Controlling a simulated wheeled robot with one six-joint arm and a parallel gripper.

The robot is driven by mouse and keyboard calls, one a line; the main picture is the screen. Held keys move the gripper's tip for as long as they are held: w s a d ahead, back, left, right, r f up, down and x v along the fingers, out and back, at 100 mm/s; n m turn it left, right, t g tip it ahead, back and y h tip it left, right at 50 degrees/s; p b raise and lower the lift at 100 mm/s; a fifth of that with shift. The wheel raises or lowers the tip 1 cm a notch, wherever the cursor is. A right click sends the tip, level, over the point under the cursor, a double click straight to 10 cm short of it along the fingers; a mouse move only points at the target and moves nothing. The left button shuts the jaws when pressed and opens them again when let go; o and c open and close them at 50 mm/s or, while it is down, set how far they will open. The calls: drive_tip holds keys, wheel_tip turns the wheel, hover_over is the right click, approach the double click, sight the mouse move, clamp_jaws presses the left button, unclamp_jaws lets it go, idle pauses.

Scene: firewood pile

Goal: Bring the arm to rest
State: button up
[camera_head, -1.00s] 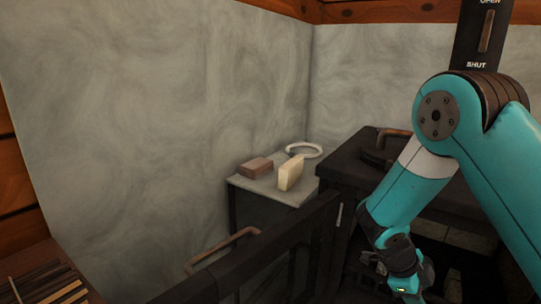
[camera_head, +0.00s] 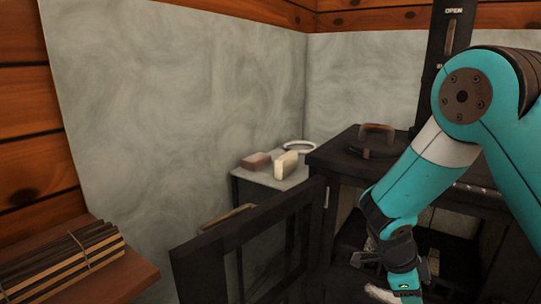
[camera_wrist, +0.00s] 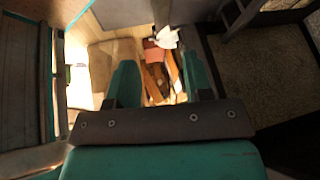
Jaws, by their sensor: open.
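My teal arm (camera_head: 405,170) reaches down on the right of the head view, in front of the black stove (camera_head: 340,160). My gripper (camera_head: 400,285) is low at the stove's open front, and its tips are hard to make out there. In the wrist view, my gripper (camera_wrist: 160,72) has its two teal fingers spread apart with nothing held between them. Beyond the fingers lie brown wood pieces (camera_wrist: 155,80) and a white crumpled thing (camera_wrist: 168,37) in a bright, lit space.
The stove's dark door (camera_head: 250,255) stands open to the left of my arm. A small side table (camera_head: 265,178) holds a brown block (camera_head: 255,160), a cream block (camera_head: 287,164) and a white ring (camera_head: 300,146). Bundled sticks (camera_head: 70,257) lie on a wooden shelf (camera_head: 130,277) at left.

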drive_tip(key=s+a+r+n+y, duration=0.7)
drive_tip(key=a+r+n, duration=0.45)
drive_tip(key=n, duration=0.45)
drive_tip(key=s+a+r+n+y, duration=0.35)
drive_tip(key=s+r+n, duration=0.55)
drive_tip(key=s+n, duration=0.45)
wheel_tip(320, 180, up, 28)
drive_tip(key=p, duration=2.8)
drive_tip(key=shift+s+a+t+h, duration=0.2)
drive_tip(key=shift+a+t+h, duration=0.15)
drive_tip(key=shift+h, duration=0.1)
drive_tip(key=shift+d, duration=0.1)
